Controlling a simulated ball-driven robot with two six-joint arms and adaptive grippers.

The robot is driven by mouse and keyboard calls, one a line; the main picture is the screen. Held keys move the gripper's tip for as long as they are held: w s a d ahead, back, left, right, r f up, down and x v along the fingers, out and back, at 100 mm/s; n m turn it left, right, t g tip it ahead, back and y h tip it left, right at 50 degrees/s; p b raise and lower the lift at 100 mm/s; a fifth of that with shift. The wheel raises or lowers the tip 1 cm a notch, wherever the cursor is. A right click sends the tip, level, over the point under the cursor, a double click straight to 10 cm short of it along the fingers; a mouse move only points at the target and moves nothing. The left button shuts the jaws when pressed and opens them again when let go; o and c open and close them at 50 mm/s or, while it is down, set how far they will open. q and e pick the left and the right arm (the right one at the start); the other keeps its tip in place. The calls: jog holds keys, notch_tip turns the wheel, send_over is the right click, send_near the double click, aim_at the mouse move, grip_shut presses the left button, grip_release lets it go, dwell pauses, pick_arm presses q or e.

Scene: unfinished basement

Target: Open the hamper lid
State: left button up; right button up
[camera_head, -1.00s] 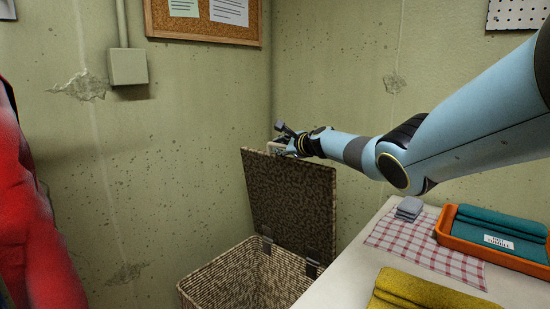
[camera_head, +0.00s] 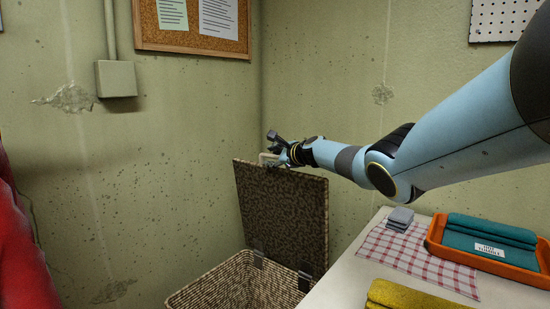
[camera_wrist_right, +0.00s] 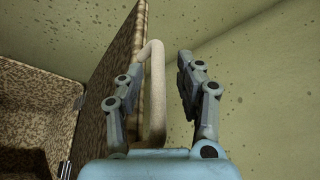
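The hamper (camera_head: 232,281) is a woven brown basket in the corner, left of the table. Its lid (camera_head: 285,215) stands raised, near upright, on two metal hinges at the basket's rim. My right gripper (camera_head: 276,148) is at the lid's top edge. In the right wrist view, a pale loop handle (camera_wrist_right: 155,80) on the lid (camera_wrist_right: 118,60) rises between the two fingers of my right gripper (camera_wrist_right: 158,70). The fingers are spread apart, with a gap visible between the handle and the right-hand finger. My left gripper is out of view.
A white table (camera_head: 336,287) at right holds a checked cloth (camera_head: 420,262), grey folded cloths (camera_head: 400,216), an orange tray (camera_head: 485,261) with teal towels, and a yellow towel (camera_head: 410,297). Walls stand close behind the hamper. A red object (camera_head: 22,255) is at the left edge.

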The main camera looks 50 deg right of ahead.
jog(key=shift+s+r, duration=0.1)
jog(key=shift+s, duration=0.65)
jog(key=v, duration=1)
jog(key=shift+s+a+r, duration=0.2)
jog(key=shift+a+r, duration=0.05)
jog(key=shift+r, duration=0.1)
